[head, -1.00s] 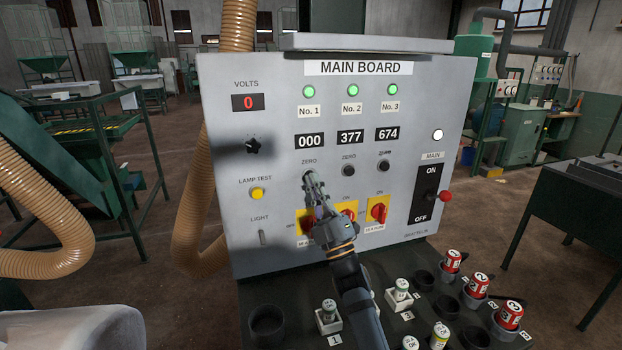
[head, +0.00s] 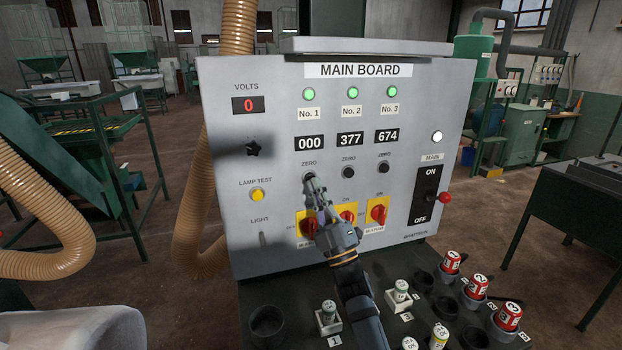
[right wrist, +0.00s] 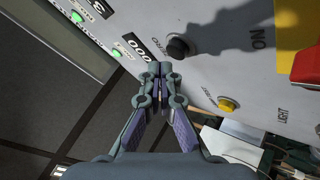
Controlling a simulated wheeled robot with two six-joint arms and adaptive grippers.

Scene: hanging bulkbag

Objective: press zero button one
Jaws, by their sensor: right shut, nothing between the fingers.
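The MAIN BOARD panel (head: 285,120) is a grey upright face. Zero button one (head: 309,176) is a round black button under the No. 1 display (head: 309,142), which reads 000. In the right wrist view the button (right wrist: 178,47) shows whole, up and right of the fingertips. My right gripper (head: 311,184) is shut and empty, its tips just below and partly over the button in the head view. The right wrist view also shows the shut fingertips (right wrist: 155,68). I cannot tell whether they touch the panel. My left gripper is not in view.
Zero buttons two (head: 348,172) and three (head: 384,167) sit to the right; their displays read 377 and 674. Red rotary switches (head: 379,212) are below. A yellow lamp test button (head: 257,195) is left. Several cans and holders stand on the dark shelf below the panel.

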